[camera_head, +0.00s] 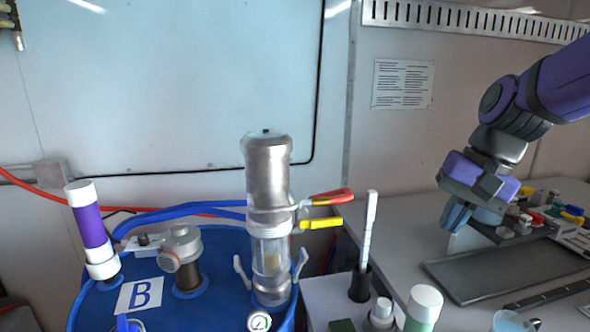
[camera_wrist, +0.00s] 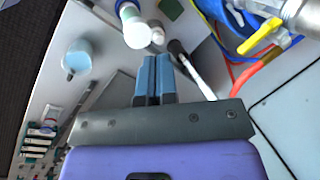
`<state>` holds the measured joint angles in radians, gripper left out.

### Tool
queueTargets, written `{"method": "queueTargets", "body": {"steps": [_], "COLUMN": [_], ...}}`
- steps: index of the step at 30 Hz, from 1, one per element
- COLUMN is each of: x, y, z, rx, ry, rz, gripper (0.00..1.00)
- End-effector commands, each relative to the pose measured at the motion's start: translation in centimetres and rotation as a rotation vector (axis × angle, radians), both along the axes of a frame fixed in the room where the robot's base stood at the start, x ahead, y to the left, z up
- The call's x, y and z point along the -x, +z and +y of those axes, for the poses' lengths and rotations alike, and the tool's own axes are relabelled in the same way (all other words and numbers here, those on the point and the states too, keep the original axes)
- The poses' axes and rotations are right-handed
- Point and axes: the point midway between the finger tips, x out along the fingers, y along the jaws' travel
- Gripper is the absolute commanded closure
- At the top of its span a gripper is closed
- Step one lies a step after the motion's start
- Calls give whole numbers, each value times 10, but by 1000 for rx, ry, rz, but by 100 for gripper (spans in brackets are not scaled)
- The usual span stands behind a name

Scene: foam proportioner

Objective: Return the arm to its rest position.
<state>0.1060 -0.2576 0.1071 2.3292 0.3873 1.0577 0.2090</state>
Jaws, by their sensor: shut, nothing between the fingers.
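My gripper (camera_head: 457,217) is at the right in the head view, above the grey worktop, with its fingers pointing down. In the wrist view its two blue fingers (camera_wrist: 154,78) lie side by side against each other. They are shut with nothing between them. My purple arm reaches in from the upper right edge of the head view. The gripper is apart from the bench objects around it.
A blue drum (camera_head: 215,262) marked B carries a metal and glass proportioner (camera_head: 268,200) with red and yellow levers. A white stick (camera_head: 368,232) stands in a black holder. A dark tray (camera_head: 500,262) lies below my gripper. Small coloured parts (camera_head: 535,215) sit behind.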

Motion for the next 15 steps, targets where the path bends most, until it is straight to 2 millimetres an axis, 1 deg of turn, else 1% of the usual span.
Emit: {"method": "queueTargets", "body": {"steps": [1,6,15], "x": [10,36,82], "y": [5,17,30], "z": [-4,-17,-41], "rx": [26,117,275], "ry": [21,97,223], "rz": [-37,-147,-336], "gripper": [100,100,100]}}
